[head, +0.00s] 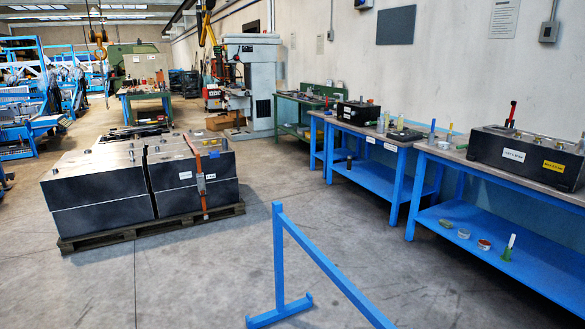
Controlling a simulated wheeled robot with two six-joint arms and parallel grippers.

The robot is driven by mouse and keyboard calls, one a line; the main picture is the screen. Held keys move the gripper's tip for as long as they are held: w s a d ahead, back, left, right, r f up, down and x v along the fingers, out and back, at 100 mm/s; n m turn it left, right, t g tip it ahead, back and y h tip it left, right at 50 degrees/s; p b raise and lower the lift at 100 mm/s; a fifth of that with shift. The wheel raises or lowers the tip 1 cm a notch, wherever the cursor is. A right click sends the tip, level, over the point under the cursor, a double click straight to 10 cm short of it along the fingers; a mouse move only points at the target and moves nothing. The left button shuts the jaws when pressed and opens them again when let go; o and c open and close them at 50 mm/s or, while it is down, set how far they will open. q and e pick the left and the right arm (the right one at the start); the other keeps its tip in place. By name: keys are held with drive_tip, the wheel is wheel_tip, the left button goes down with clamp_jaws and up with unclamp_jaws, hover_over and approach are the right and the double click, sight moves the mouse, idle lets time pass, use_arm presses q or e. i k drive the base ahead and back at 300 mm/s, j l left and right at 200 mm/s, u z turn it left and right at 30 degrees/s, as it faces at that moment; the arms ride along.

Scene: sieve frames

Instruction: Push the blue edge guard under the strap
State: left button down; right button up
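An orange strap (197,163) runs over the top of the right-hand dark block (165,185) and down its front face, with a grey buckle (201,184) on the front. A small blue piece (214,155), which looks like the edge guard, lies on the block's top just right of the strap. At this distance I cannot tell whether it touches the strap. Neither of my grippers is in view.
The block stands beside another dark block (95,188) on a wooden pallet (130,232). A blue rail (325,265) on a foot stands in front, right of centre. Blue workbenches (385,172) line the right wall. Open concrete floor lies between pallet and benches.

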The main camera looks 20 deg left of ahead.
sight(213, 155)
drive_tip(key=i+j+u, duration=0.35)
drive_tip(key=j, duration=0.2)
drive_tip(key=i+j+u, duration=1.05)
drive_tip(key=i+u, duration=0.15)
drive_tip(key=i, duration=0.6)
drive_tip(key=i+l+u, duration=0.1)
drive_tip(key=i+u, duration=0.3)
drive_tip(key=i, duration=0.6)
drive_tip(key=i+l+z, duration=0.1)
drive_tip(key=i+z, duration=0.4)
drive_tip(key=i+j+z, duration=0.1)
drive_tip(key=i+z, duration=0.35)
drive_tip(key=i, duration=0.15)
drive_tip(key=i+j+z, duration=0.3)
drive_tip(key=i+z, duration=0.2)
drive_tip(key=i+l+z, duration=0.25)
drive_tip(key=i+z, duration=0.2)
drive_tip(key=i, duration=0.15)
drive_tip(key=i+z, duration=0.5)
drive_tip(key=i, duration=0.15)
drive_tip(key=i+j+z, duration=0.2)
drive_tip(key=i+z, duration=0.25)
drive_tip(key=i, duration=0.15)
drive_tip(key=i+l+u, duration=0.15)
drive_tip(key=i+u, duration=0.2)
drive_tip(key=i+l+u, duration=0.7)
drive_tip(key=i+j, duration=0.05)
drive_tip(key=i, duration=0.05)
